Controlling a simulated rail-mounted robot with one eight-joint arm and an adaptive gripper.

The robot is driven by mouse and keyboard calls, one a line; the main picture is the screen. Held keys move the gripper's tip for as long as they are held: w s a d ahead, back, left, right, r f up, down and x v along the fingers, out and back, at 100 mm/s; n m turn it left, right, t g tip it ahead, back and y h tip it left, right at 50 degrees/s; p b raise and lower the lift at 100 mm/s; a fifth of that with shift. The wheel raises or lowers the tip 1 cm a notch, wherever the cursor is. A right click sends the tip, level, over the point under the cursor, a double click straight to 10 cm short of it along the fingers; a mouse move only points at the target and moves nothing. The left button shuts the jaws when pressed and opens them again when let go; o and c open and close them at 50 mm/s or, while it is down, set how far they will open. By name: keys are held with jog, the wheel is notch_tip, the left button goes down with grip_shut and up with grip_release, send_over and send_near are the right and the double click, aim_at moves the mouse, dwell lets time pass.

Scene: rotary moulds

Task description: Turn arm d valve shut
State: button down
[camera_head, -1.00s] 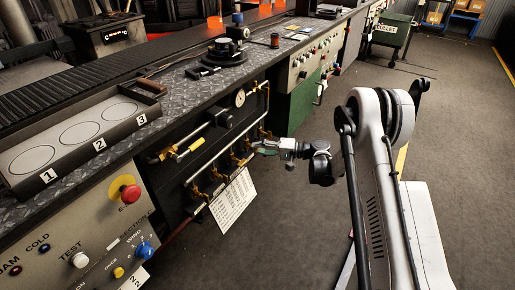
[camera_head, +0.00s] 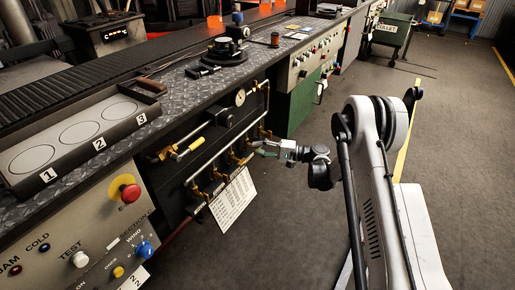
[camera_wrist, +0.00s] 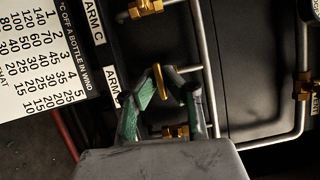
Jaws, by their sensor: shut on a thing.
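In the wrist view, the brass lever of a valve (camera_wrist: 160,82) stands between the green-padded fingers of my gripper (camera_wrist: 166,84), which is shut on it. The brass valve body (camera_wrist: 178,131) shows lower down, partly behind the fingers. The label beside it (camera_wrist: 112,86) reads "ARM", its letter hidden by my left finger. A label "ARM C" (camera_wrist: 94,22) sits above, near another brass valve (camera_wrist: 146,8). In the head view, my gripper (camera_head: 260,148) reaches from the right to the row of brass valves under the bench; the lever is too small to make out there.
A white table card (camera_head: 232,200) hangs below the valves. Pipes (camera_wrist: 207,70) run close to my gripper. A pressure gauge (camera_head: 240,97) and a yellow-handled lever (camera_head: 189,150) are nearby on the bench front. The floor (camera_head: 300,240) before the bench is clear.

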jog(key=c, duration=1.9)
grip_release()
jog(key=shift+d, duration=0.15)
jog(key=d, duration=0.4)
jog(key=s+d, duration=0.1)
jog(key=d, duration=0.6)
jog(key=shift+s+d+f, duration=0.15)
jog(key=shift+s+d, duration=0.2)
jog(key=shift+d, duration=0.05)
